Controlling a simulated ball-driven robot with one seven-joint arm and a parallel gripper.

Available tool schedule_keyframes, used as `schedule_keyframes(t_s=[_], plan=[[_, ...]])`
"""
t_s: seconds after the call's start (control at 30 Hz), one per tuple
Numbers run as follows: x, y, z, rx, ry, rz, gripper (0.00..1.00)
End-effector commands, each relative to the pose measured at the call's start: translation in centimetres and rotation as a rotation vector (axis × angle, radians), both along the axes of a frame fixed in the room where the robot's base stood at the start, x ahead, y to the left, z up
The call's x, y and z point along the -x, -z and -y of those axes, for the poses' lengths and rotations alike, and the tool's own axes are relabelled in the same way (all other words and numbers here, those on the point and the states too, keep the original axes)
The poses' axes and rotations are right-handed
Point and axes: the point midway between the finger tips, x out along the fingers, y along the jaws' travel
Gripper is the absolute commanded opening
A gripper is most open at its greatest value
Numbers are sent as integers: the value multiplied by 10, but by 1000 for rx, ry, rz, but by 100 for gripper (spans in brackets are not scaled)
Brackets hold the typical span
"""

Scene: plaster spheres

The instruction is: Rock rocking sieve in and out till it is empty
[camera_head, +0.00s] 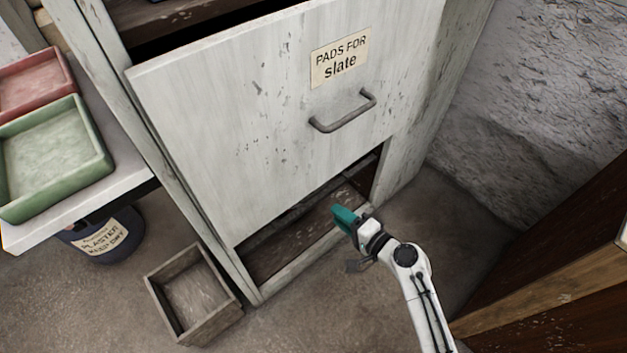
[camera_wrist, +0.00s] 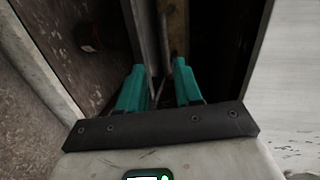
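My gripper (camera_head: 343,217) is at the low opening of a worn white cabinet, in front of its dark inside. In the wrist view, its two teal fingers (camera_wrist: 159,68) stand apart with a clear gap between them. A narrow brownish bar or edge (camera_wrist: 164,40) shows beyond the fingertips, inside the dark opening. I cannot tell whether it belongs to the rocking sieve. No sieve can be made out for certain in either view, and any contents are hidden.
The white front panel (camera_head: 230,120), labelled "PADS FOR slate", hangs above the opening with a grey handle (camera_head: 343,112). A wooden box (camera_head: 228,318) sits on the floor at left. A plaster bucket (camera_head: 103,240) stands under a bench with green (camera_head: 103,170) and red trays. Brown wooden furniture (camera_head: 560,250) is at right.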

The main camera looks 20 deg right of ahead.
Motion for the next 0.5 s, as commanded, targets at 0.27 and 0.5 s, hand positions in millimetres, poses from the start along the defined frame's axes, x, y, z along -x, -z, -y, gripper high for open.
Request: schedule_keyframes(t_s=[0.27,0.5], plan=[[-23,2,1,-53,50,13,35],[-63,12,-12,-51,47,14,35]])
